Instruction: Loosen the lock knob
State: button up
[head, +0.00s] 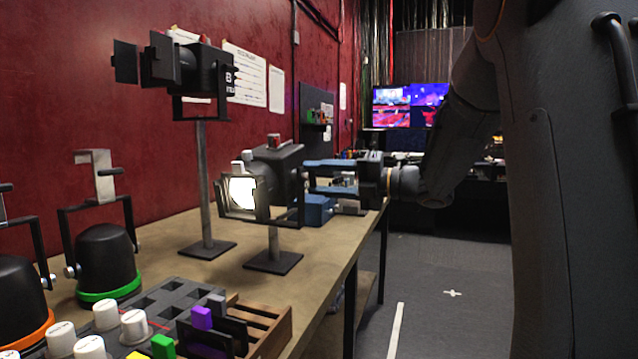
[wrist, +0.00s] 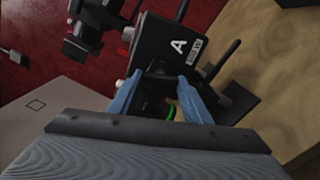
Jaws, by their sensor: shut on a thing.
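The lamp (head: 275,180) marked A in the wrist view (wrist: 178,45) hangs in a dark yoke on a short stand, and its lens is lit. My gripper (head: 309,177) reaches in from the right, level with the side of the yoke. In the wrist view, my gripper (wrist: 158,77) has its two blue fingers on either side of a dark part at the yoke. It is shut on this part, which I take to be the lock knob (wrist: 158,84). The knob is mostly hidden by the fingers and shadow. Its turn cannot be read.
A taller lamp (head: 204,75) marked B stands behind on the left. Lamps with green (head: 108,290) and orange rings sit at the table's left. A blue box (head: 317,210) lies below my gripper. A wooden rack (head: 272,330) and knobs fill the front. The floor at right is clear.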

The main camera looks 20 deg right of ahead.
jog(key=o, duration=1)
jog(key=shift+o, duration=0.2)
jog(key=v, duration=0.7)
jog(key=shift+s+d, duration=0.25)
jog(key=shift+d, duration=0.05)
